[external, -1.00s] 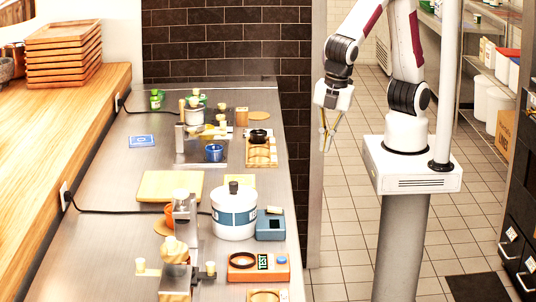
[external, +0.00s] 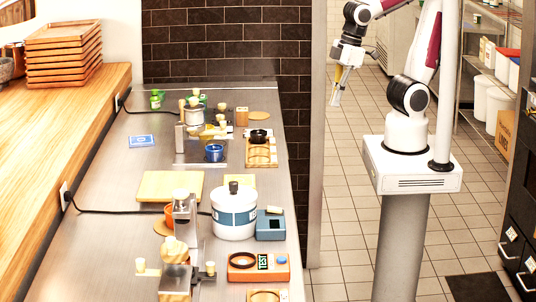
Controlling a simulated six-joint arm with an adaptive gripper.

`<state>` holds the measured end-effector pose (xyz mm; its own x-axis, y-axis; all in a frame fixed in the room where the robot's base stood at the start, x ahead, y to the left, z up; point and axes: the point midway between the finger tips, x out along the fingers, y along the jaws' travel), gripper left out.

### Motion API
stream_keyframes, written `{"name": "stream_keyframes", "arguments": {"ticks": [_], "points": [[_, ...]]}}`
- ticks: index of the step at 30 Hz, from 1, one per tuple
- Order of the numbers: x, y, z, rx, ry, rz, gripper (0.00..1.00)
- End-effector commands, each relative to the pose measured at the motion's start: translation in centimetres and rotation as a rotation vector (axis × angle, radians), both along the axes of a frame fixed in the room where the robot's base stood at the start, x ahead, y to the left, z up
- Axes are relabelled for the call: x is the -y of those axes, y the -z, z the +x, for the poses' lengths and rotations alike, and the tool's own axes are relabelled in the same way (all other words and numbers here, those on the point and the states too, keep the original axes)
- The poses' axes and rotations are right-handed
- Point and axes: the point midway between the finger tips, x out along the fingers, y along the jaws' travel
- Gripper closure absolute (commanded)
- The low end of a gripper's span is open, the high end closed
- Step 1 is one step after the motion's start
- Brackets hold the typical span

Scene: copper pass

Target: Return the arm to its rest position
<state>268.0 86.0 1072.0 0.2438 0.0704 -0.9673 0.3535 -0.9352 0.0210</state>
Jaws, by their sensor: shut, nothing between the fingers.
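My gripper (external: 336,97) hangs in the air to the right of the steel counter (external: 110,215), over the tiled floor and clear of everything. Its fingers point down and look shut, with nothing held. The arm rises from a white base on a grey column and bends up near the top of the picture, where part of it is cut off.
The counter holds a white-and-blue pot (external: 234,212), an orange device (external: 259,267), a blue cup (external: 214,153) and a cutting board (external: 170,186). Stacked wooden trays (external: 62,55) stand at the left. A vertical post rises beside my arm. Shelving stands behind at right.

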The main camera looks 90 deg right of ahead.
Motion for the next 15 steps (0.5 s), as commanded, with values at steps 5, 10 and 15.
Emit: {"name": "stream_keyframes", "arguments": {"ticks": [5, 10, 15], "points": [[2.6, -0.9, -1.1, 0.054, 0.103, 0.033, 1.00], [4.8, -1.9, -2.0, 0.117, 0.197, 0.053, 1.00], [7.0, -3.3, -2.4, 0.192, 0.285, 0.064, 1.00]]}}
